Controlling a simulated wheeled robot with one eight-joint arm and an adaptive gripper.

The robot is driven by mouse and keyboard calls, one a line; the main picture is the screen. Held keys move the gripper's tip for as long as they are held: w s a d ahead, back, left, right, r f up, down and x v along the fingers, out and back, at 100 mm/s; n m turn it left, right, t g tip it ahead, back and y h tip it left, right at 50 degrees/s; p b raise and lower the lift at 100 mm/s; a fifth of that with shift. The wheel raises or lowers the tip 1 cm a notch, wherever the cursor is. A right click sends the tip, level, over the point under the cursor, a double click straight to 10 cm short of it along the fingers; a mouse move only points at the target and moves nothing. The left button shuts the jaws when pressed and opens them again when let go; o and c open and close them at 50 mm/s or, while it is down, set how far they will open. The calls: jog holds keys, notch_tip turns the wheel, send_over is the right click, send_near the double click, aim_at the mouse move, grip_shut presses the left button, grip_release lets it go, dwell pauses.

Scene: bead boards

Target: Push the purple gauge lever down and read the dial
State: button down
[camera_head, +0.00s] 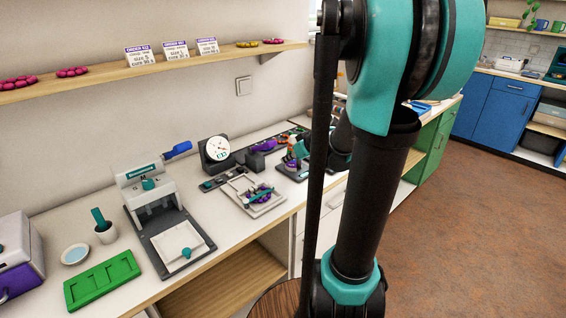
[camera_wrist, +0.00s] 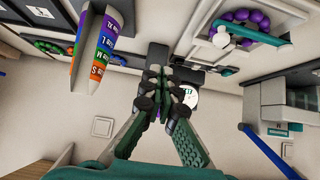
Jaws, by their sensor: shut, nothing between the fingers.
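The gauge (camera_head: 217,149) stands at the back of the counter in the head view, with a round white dial and a thin pointer too small to read. A purple part (camera_head: 264,145), seemingly its lever, sits just right of it on a dark block.
A striped size cone (camera_wrist: 98,45) stands close to my gripper. A pale tray with purple beads (camera_head: 262,196) lies in front of the gauge. A shelf (camera_head: 120,76) runs above.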

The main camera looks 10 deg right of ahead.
jog(key=shift+s+d+f+v, duration=0.1)
jog(key=shift+s+f+v, duration=0.05)
jog(key=shift+v, duration=0.8)
jog(key=shift+s+d+f+v, duration=0.1)
jog(key=shift+f+v, duration=0.1)
jog(key=shift+v, duration=0.8)
jog(key=shift+s+d+f+v, duration=0.1)
jog(key=shift+s+f+v, duration=0.05)
jog(key=shift+v, duration=0.8)
jog(key=shift+a+f, duration=0.1)
jog(key=shift+a, duration=0.05)
jog(key=s+a+f+m+g+h, duration=0.1)
jog(key=s+f+m+g+h, duration=0.1)
jog(key=s+f, duration=0.4)
jog(key=s+a+f+m+g+h, duration=0.2)
jog(key=s+f+m, duration=0.2)
jog(key=s+f, duration=0.3)
jog(key=s, duration=0.5)
jog(key=shift+f+h, duration=0.3)
jog(key=shift+f, duration=0.05)
jog(key=shift+s+a, duration=0.1)
jog(key=shift+a, duration=0.05)
